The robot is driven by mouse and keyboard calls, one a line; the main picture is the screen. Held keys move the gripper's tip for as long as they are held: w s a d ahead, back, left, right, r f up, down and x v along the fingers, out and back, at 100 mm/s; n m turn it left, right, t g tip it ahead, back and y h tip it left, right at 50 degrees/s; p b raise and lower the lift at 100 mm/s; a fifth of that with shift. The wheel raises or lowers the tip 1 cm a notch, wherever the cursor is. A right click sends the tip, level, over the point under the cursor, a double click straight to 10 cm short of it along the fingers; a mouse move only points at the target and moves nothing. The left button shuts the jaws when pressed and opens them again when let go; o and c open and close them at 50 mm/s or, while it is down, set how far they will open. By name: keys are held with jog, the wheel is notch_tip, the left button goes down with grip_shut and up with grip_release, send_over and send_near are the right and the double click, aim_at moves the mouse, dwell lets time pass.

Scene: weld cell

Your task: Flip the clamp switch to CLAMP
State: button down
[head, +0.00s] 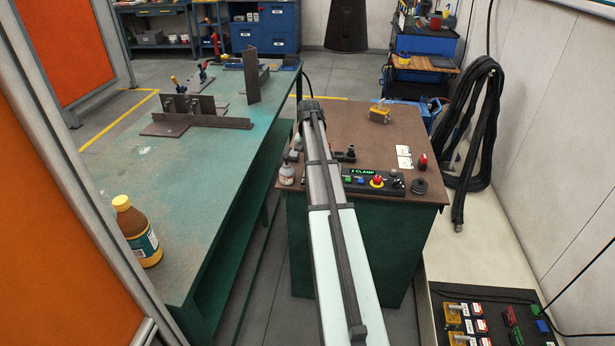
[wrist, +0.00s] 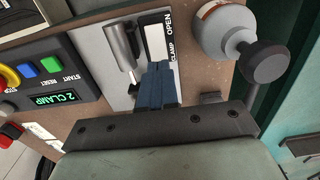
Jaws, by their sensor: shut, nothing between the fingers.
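The clamp switch (wrist: 120,42) is a silver lever on a pale plate (wrist: 150,90), at the top middle of the wrist view. A label strip (wrist: 155,42) beside it reads OPEN at its upper end and CLAMP at its lower end. The lever's thick handle lies toward the OPEN end; its exact setting is hard to tell. My gripper (wrist: 158,70) has blue fingers, shut and empty, just below the label and to the lower right of the lever. I cannot tell whether they touch the plate. In the head view my arm hides most of the switch area.
A control box (head: 376,182) with buttons and a lit "2 CLAMP" display (wrist: 50,98) sits left of the switch in the wrist view. The green bench (head: 200,190) lies left of the brown-topped cabinet (head: 385,140).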

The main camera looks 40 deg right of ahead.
jog(key=shift+f, duration=0.95)
dwell(0.6)
jog(key=shift+r, duration=3.55)
